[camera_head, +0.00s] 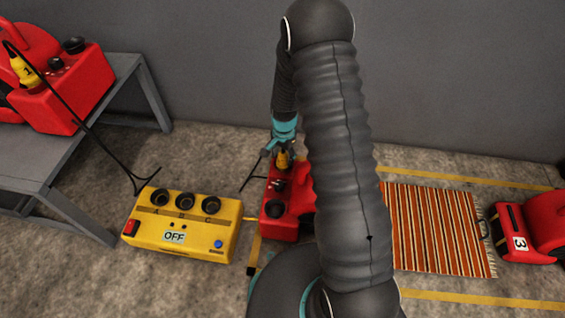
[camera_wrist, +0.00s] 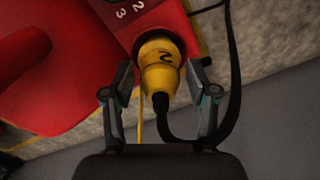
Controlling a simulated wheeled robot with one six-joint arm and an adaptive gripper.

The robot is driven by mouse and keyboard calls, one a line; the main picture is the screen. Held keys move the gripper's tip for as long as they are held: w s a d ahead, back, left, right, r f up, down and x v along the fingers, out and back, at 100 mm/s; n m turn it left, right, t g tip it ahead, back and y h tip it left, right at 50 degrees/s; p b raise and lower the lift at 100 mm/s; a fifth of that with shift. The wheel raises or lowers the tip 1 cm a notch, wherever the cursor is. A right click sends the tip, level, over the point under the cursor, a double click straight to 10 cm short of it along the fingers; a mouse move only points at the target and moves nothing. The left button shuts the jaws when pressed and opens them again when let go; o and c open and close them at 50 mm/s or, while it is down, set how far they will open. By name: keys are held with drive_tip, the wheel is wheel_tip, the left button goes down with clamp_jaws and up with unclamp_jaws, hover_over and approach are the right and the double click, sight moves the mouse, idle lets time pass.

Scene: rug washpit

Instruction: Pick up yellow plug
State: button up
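A yellow plug (camera_wrist: 160,70) marked 2, with a black cable, sits in a socket on the red machine in the wrist view. It also shows small below my gripper in the head view (camera_head: 283,160). My gripper (camera_wrist: 160,76) is open, with one finger on each side of the plug and a visible gap on both sides. In the head view my gripper (camera_head: 283,148) is over the red machine (camera_head: 283,222), partly hidden by my arm. Another yellow plug (camera_head: 25,71), marked 1, is on the red machine at the left.
A yellow power box (camera_head: 180,228) with several black sockets and an OFF display is on the floor. A grey metal table (camera_head: 55,165) holds the left red machine (camera_head: 68,95). A striped rug (camera_head: 437,230) and red blower 3 (camera_head: 535,228) are right. Black cables hang nearby.

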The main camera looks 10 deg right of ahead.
clamp_jaws()
